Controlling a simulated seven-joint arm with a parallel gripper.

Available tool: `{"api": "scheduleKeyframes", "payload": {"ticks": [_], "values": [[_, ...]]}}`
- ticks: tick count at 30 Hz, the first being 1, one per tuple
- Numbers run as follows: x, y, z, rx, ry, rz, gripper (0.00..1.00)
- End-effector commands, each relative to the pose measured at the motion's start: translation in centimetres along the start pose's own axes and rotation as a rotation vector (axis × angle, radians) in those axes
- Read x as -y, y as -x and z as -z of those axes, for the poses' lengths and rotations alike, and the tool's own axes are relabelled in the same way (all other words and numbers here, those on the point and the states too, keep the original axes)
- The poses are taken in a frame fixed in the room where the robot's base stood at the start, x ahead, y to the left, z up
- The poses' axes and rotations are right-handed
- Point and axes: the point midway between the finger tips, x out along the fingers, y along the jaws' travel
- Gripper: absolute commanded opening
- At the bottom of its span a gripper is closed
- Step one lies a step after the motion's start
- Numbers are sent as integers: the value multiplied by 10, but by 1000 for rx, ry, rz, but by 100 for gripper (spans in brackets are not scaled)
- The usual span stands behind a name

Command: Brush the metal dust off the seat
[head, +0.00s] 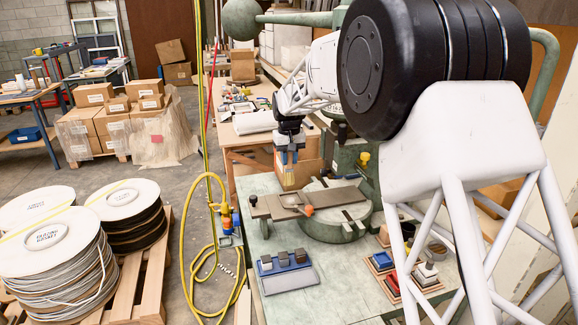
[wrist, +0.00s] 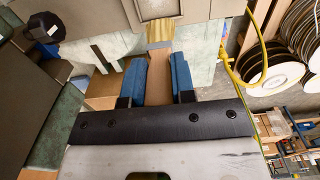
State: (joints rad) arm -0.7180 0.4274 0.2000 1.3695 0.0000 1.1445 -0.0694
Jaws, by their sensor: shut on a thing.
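My gripper (head: 289,158) is shut on a brush and holds it upright, bristles down, in the head view. In the wrist view the two blue fingers of my gripper (wrist: 160,60) clasp the brush's wooden handle (wrist: 160,72). The tan bristles (wrist: 159,31) reach toward a grey-brown plate (wrist: 170,8). In the head view the bristles (head: 288,180) are behind the flat grey bar (head: 273,207) on the press's round bed (head: 337,229); I cannot tell whether they touch anything. I cannot make out the seat or any metal dust clearly.
A blue-grey holder (head: 289,279) with three blocks lies at the bench's front left. Small trays (head: 381,262) of parts sit at the right. The green press frame (head: 351,157) rises behind. A yellow hose (head: 188,255) hangs left of the bench.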

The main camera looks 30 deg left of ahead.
Motion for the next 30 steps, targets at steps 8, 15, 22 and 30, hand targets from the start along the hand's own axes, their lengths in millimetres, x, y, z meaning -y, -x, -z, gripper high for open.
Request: {"api": "scheduleKeyframes", "payload": {"ticks": [8,15,22,30], "values": [[0,24,0,-1,0,0,0],[0,30,0,0,0,0,0],[0,30,0,0,0,0,0],[0,30,0,0,0,0,0]]}}
